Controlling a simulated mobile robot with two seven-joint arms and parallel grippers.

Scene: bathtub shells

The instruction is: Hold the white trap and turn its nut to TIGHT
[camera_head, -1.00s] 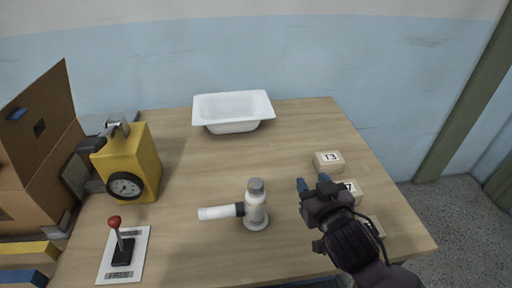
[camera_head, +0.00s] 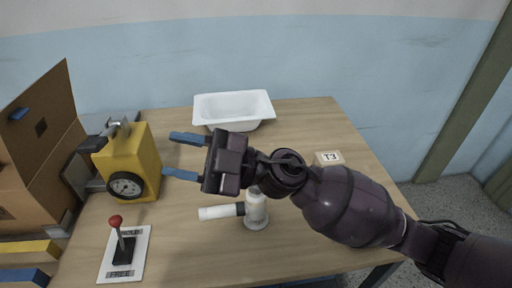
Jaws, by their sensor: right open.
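The white trap (camera_head: 256,213) stands upright on the wooden table. Its white pipe (camera_head: 214,212) points left, with a dark nut (camera_head: 240,209) where pipe and body meet. The trap's top is hidden behind my right arm, and no TIGHT mark is readable. My right gripper (camera_head: 178,155) is open and empty, its blue fingers pointing left above the table, between the yellow gauge box and the trap. It does not touch the trap. My left gripper is not in view.
A white tub (camera_head: 233,106) sits at the back. A yellow box with a dial (camera_head: 139,165) stands left, behind a red-knobbed lever (camera_head: 119,235) on a plate marked FREE. A cardboard box (camera_head: 35,150) is far left. A T3 block (camera_head: 328,157) is at right.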

